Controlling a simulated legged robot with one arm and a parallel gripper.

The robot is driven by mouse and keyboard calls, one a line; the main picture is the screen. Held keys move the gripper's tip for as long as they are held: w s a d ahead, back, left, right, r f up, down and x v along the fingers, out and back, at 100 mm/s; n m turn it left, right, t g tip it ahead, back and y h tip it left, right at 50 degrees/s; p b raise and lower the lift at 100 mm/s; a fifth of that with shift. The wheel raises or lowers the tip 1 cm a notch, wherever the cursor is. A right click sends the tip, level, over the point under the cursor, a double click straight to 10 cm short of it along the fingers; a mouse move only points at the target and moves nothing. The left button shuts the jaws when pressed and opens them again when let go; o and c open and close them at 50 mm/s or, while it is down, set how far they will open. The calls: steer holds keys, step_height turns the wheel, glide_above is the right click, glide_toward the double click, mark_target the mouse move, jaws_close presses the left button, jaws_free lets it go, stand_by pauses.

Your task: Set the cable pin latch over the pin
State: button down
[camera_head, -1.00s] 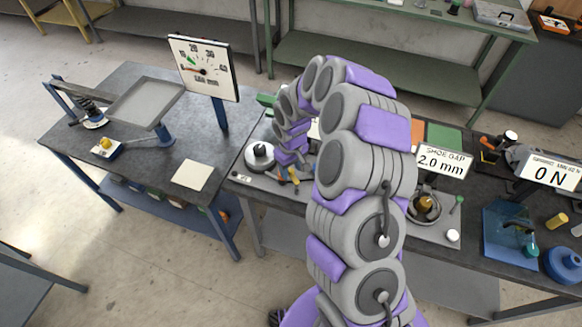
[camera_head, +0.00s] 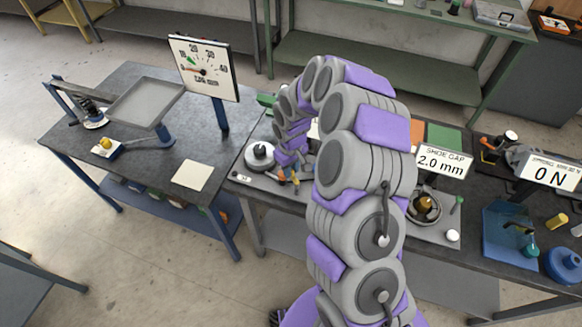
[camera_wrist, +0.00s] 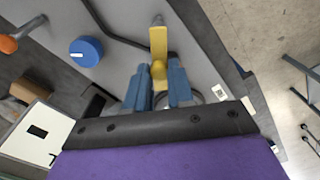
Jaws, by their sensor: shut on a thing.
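In the wrist view, my gripper (camera_wrist: 160,82) has its blue fingers on either side of a yellow latch-like piece (camera_wrist: 158,45) with a round yellow knob. It is shut on this piece, which points away from the fingers across a grey plate. A small pale pin-like tip (camera_wrist: 158,20) shows at the piece's far end. I cannot tell whether the piece sits over it or only beside it. In the head view, my gripper (camera_head: 289,174) is low over the bench fixture, small and partly hidden by my arm.
A blue knob (camera_wrist: 86,51) and an orange handle (camera_wrist: 8,44) lie left in the wrist view, with a dark cable (camera_wrist: 105,32) between knob and latch. In the head view, a round grey weight (camera_head: 260,156) stands left of my gripper. A dial stand (camera_head: 204,68) rises on the left table.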

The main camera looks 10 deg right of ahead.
steer(key=shift+s+a+n+p, duration=0.15)
steer(key=shift+a+n+p, duration=0.15)
steer(key=shift+n, duration=0.55)
steer(key=shift+s+a+n+p, duration=0.15)
steer(key=shift+n+p, duration=0.15)
steer(key=shift+n, duration=0.55)
steer(key=c, duration=1)
jaws_free()
step_height(320, 180, up, 17)
steer(key=shift+w+r, duration=0.1)
steer(key=shift+r, duration=0.05)
